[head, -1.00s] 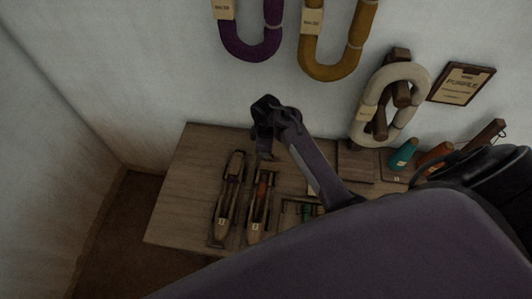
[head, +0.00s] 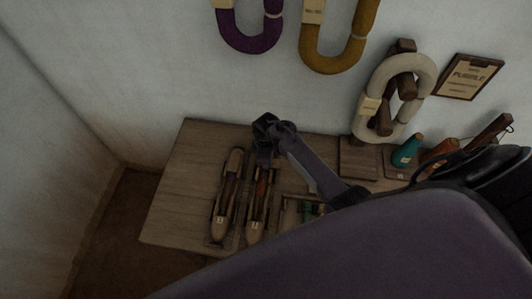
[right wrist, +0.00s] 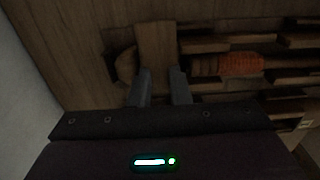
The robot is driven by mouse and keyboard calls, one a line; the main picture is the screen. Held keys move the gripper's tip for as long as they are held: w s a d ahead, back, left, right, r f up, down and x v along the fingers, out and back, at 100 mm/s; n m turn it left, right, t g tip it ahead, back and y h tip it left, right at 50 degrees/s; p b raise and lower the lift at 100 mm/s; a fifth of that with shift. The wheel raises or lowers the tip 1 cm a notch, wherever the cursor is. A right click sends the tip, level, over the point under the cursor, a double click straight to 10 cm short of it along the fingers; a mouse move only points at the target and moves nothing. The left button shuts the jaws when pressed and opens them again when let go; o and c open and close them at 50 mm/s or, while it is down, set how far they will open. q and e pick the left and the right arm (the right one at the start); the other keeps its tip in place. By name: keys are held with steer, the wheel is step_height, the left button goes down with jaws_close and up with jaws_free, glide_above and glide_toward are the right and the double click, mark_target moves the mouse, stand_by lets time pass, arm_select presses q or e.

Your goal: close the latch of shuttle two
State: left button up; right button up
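Two wooden shuttles lie side by side on the table: a left one (head: 228,190) and a right one (head: 262,190) with reddish yarn. Their tags are too small to read surely. My right gripper (head: 264,153) is low over the far end of the right shuttle. In the right wrist view the orange-red yarn (right wrist: 241,64) lies in its slot. A flat wooden piece (right wrist: 156,42), apparently the latch, lies across the shuttle's end, just beyond my right fingertips (right wrist: 161,72). The fingers are parted by a narrow gap; contact cannot be told. My left gripper is not in view.
The wooden table (head: 170,205) is clear at its left. A tray with green bobbins (head: 306,210) is right of the shuttles. Teal (head: 406,151) and orange (head: 440,153) cones stand farther right. Yarn hanks hang on the wall, including a cream one (head: 424,80) on pegs.

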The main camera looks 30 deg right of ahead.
steer(key=shift+c, duration=0.4)
jaws_close()
steer(key=shift+r, duration=0.1)
steer(key=m+p, duration=0.2)
steer(key=m, duration=0.1)
steer(key=shift+m, duration=0.3)
steer(key=m+p, duration=0.1)
steer(key=m, duration=0.3)
steer(key=shift+m+p, duration=0.3)
steer(key=shift+p, duration=0.05)
steer(key=m+p, duration=0.1)
steer(key=m, duration=0.3)
steer(key=shift+a, duration=0.1)
steer(key=m, duration=0.5)
steer(key=shift+m, duration=0.4)
